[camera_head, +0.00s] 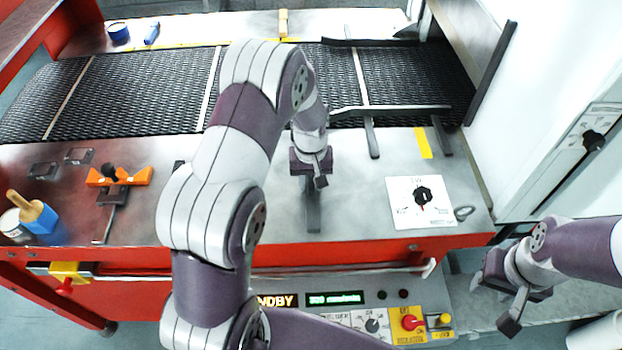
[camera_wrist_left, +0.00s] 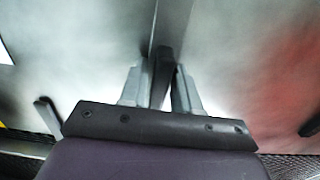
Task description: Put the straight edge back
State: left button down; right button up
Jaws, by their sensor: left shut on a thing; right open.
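My left gripper (camera_head: 312,180) points down over the steel table top in front of the mesh belt. It is shut on a dark, narrow bar, which I take to be the straight edge (camera_head: 314,212). In the left wrist view the bar (camera_wrist_left: 161,72) stands between the two grey fingers (camera_wrist_left: 158,88). Its far part is hidden by the gripper, and I cannot tell whether it touches the table. My right gripper (camera_head: 503,297) is open and empty, off the table's front right corner.
A grey guide rail (camera_head: 400,109) on dark legs borders the black mesh belt (camera_head: 150,88). The steel top (camera_head: 265,215) holds an orange-handled tool (camera_head: 120,177), a blue pot with brush (camera_head: 40,218) and a dial plate (camera_head: 421,202). A white housing (camera_head: 545,110) stands right.

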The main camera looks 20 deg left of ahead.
aim_at(311, 179)
pick_arm(q)
jog(key=shift+f, duration=0.1)
jog(key=c, duration=0.8)
grip_release()
jog(key=shift+d, duration=0.1)
notch_tip(311, 179, up, 12)
jog(key=b, duration=0.2)
jog(key=s+d+f+m, duration=0.1)
jog(key=s+d+m, duration=0.1)
jog(key=s, duration=0.6)
jog(key=s+d+f+m+t, duration=0.1)
jog(key=s+m, duration=0.2)
jog(key=s, duration=0.5)
jog(key=shift+d+f, duration=0.15)
jog(key=shift+d, duration=0.25)
